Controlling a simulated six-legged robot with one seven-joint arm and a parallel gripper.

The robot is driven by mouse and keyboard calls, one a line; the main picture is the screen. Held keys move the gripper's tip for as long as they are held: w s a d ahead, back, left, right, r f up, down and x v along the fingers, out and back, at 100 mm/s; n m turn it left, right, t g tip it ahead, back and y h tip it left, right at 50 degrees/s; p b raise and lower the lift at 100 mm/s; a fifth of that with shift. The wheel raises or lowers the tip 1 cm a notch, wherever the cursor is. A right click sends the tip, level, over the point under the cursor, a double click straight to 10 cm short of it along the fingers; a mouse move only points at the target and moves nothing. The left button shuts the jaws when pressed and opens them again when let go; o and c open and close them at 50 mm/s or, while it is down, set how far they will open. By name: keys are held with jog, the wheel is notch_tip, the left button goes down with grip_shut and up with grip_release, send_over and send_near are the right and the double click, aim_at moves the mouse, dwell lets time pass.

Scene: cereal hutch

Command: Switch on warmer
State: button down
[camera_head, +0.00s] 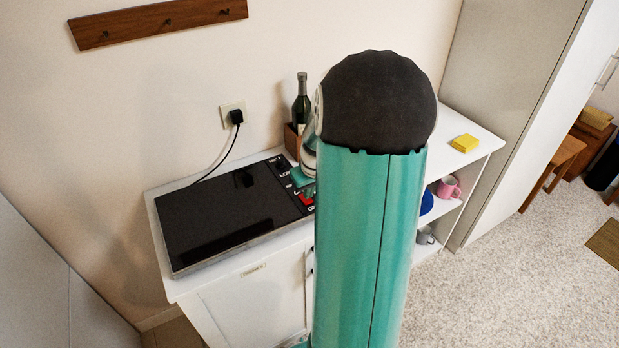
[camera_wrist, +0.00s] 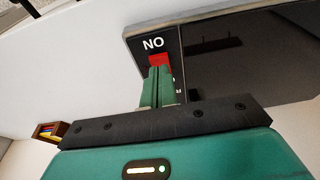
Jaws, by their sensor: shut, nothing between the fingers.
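The warmer (camera_head: 220,215) is a flat black glass plate on the white cabinet. Its right end carries a control strip with white lettering and a red switch (camera_head: 306,199). In the wrist view the red switch (camera_wrist: 159,60) sits beside a label that reads "NO" in the picture. My gripper (camera_wrist: 158,72) is shut and empty, with its green fingertips right at the red switch and covering part of it. I cannot tell whether they touch it. In the head view my arm hides part of the strip, and the gripper (camera_head: 308,188) shows only partly.
A black plug (camera_head: 236,117) sits in the wall socket, its cord running down behind the warmer (camera_wrist: 240,60). A dark bottle (camera_head: 302,100) stands in a wooden box behind the strip. A yellow block (camera_head: 465,143) lies at the cabinet top's right. Shelves below hold a pink mug (camera_head: 449,187).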

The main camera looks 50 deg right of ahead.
jog(key=shift+f, duration=0.6)
jog(key=shift+s, duration=0.1)
jog(key=shift+f, duration=0.1)
jog(key=shift+s+a+f, duration=0.1)
jog(key=shift+s+f, duration=0.05)
jog(key=shift+f, duration=0.15)
jog(key=shift+r, duration=0.1)
jog(key=shift+w+d+r, duration=0.15)
jog(key=shift+w, duration=0.25)
jog(key=shift+w+d+r, duration=0.15)
jog(key=shift+w, duration=0.2)
jog(key=shift+r, duration=0.15)
